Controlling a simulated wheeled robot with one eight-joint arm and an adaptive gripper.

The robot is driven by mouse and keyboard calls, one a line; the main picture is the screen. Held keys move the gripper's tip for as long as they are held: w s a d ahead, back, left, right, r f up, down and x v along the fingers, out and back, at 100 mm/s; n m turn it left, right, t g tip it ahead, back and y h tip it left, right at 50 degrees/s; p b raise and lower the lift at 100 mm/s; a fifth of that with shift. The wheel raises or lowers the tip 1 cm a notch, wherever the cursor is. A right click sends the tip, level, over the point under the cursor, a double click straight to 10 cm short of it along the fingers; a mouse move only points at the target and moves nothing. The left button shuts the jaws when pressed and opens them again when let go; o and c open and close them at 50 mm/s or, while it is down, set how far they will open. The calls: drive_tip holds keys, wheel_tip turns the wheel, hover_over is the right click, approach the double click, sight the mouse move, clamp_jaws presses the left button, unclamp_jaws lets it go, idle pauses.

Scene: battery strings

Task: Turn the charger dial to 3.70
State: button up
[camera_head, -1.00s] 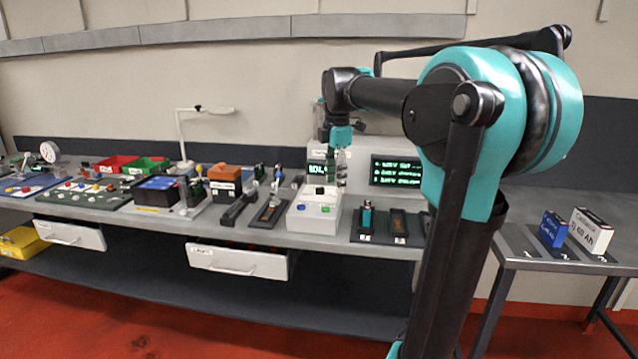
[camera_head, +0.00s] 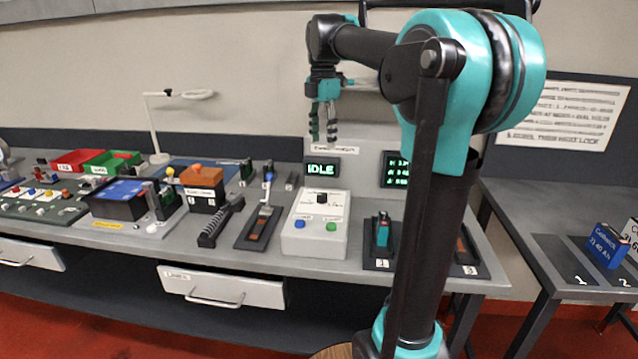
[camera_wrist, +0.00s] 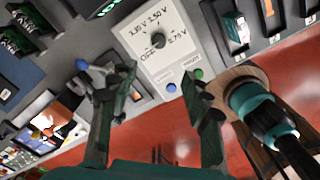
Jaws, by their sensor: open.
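The charger (camera_head: 314,240) is a pale box on the bench with a black dial (camera_head: 321,198) on its sloped face. My gripper (camera_head: 324,138) is open and empty, fingers down, above and apart from the dial. In the wrist view the dial lies beyond the two fingertips (camera_wrist: 158,82).
A screen reading IDLE (camera_head: 322,168) stands behind the charger, with a green-text screen (camera_head: 397,170) to its right. A lever unit (camera_head: 262,222) is left of the charger; a slotted holder with a teal cell (camera_head: 382,233) is right.

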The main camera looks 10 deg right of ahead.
approach(322, 195)
wheel_tip(322, 195, down, 9)
drive_tip(key=shift+w+r, duration=0.1)
drive_tip(key=shift+r, duration=0.1)
idle(0.3)
drive_tip(key=shift+c, duration=0.2)
clamp_jaws()
